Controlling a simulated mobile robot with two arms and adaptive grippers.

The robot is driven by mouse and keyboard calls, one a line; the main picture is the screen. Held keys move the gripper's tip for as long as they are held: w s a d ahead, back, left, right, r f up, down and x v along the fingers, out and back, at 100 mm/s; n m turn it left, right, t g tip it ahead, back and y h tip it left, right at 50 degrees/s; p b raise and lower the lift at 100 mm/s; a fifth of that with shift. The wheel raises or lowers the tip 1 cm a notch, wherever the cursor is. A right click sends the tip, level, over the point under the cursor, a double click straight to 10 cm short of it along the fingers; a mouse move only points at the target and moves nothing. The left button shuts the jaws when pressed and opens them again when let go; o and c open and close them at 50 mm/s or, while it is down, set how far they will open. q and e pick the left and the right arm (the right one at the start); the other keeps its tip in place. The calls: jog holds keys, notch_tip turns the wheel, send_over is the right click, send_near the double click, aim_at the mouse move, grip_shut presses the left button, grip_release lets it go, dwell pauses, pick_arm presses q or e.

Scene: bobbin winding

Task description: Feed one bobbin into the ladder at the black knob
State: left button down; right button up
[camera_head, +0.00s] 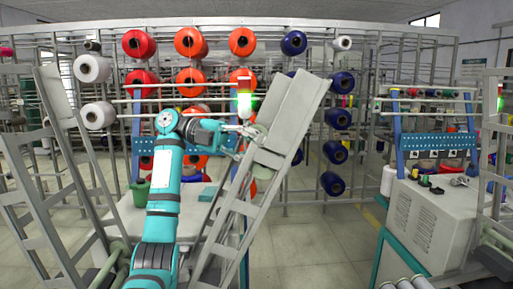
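My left arm rises from the bottom, left of centre, and its gripper (245,131) reaches the left edge of a tilted grey ladder (277,125) near mid-picture. The fingers are small against the frame, and I cannot tell whether they are open or shut. A pale rounded piece, perhaps a bobbin (262,130), shows at the fingertips against the ladder; whether it is gripped is unclear. Another pale piece (263,173) shows lower on the ladder. I cannot make out the black knob. My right gripper is not in view.
A creel of red, orange, blue and white spools stands behind. Another machine (425,222) stands at right, with open floor (310,240) between.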

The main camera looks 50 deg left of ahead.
pick_arm(q)
jog(key=c, duration=0.8)
grip_release()
jog(key=shift+s+a+r+p, duration=0.3)
jog(key=shift+a+r+p, duration=0.5)
jog(key=shift+r+p, duration=0.2)
jog(key=shift+s+a+r+p, duration=0.25)
jog(key=shift+a+r+p, duration=0.55)
jog(key=shift+r+p, duration=0.15)
jog(key=shift+s+a+r+p, duration=0.3)
jog(key=shift+a+r+p, duration=0.55)
jog(key=shift+p, duration=0.2)
